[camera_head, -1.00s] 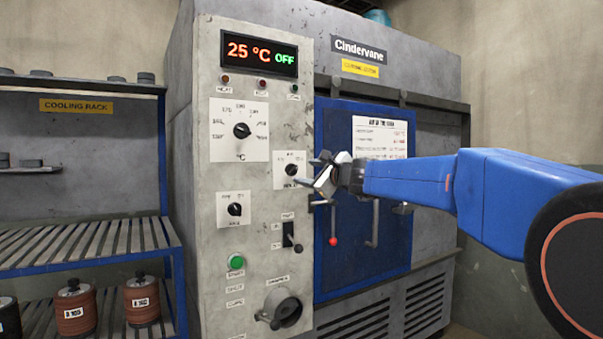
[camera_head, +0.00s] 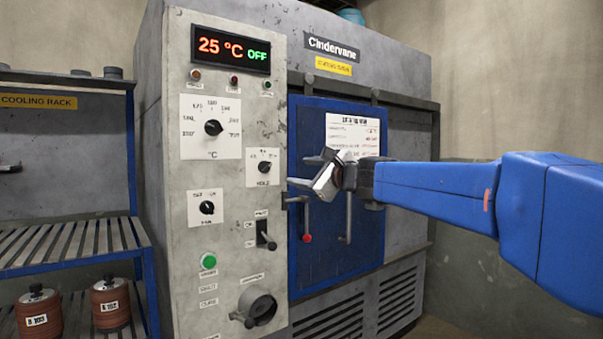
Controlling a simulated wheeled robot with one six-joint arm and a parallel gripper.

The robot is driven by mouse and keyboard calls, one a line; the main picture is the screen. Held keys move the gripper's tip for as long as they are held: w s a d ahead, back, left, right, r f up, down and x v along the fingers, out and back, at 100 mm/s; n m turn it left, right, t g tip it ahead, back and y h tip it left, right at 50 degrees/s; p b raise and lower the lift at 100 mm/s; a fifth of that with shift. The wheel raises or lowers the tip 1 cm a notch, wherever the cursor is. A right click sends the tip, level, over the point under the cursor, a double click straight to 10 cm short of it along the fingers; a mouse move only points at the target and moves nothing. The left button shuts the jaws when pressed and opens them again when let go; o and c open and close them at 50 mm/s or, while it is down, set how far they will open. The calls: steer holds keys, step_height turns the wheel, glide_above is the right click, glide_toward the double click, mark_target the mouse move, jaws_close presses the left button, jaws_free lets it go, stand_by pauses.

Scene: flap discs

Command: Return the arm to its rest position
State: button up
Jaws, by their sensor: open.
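My blue arm (camera_head: 435,190) reaches in from the right side of the view. My gripper (camera_head: 318,172) is at its left end, open and empty. It is in front of the left part of the blue oven door (camera_head: 362,235), right of the hold dial (camera_head: 264,167). I cannot tell how far it is from the door. The display (camera_head: 231,48) reads 25 °C OFF.
The grey oven (camera_head: 275,30) fills the middle. Its panel carries dials, a switch (camera_head: 266,236) and a green button (camera_head: 208,261). A red-tipped lever (camera_head: 307,237) and a handle (camera_head: 348,220) are on the door. A cooling rack (camera_head: 70,240) with disc stacks (camera_head: 110,303) stands left.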

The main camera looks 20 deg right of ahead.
steer(key=s+a+f+n+g, duration=0.4)
steer(key=s+f+n, duration=0.3)
steer(key=s+f, duration=0.4)
steer(key=s+a+f+n+g, duration=0.35)
steer(key=s+f+n, duration=0.45)
steer(key=f, duration=0.4)
steer(key=s+d+f+n+g+h, duration=0.2)
steer(key=s+d+f+n, duration=0.2)
steer(key=s+f, duration=0.6)
steer(key=s+d+f+n+g+h, duration=0.3)
steer(key=s+d+f+n, duration=0.1)
steer(key=s+f, duration=0.5)
steer(key=shift+s+d+f+n+h, duration=0.3)
steer(key=shift+s+d+f, duration=0.1)
steer(key=shift+s, duration=0.25)
steer(key=shift+w+r, duration=0.1)
steer(key=shift+r, duration=0.05)
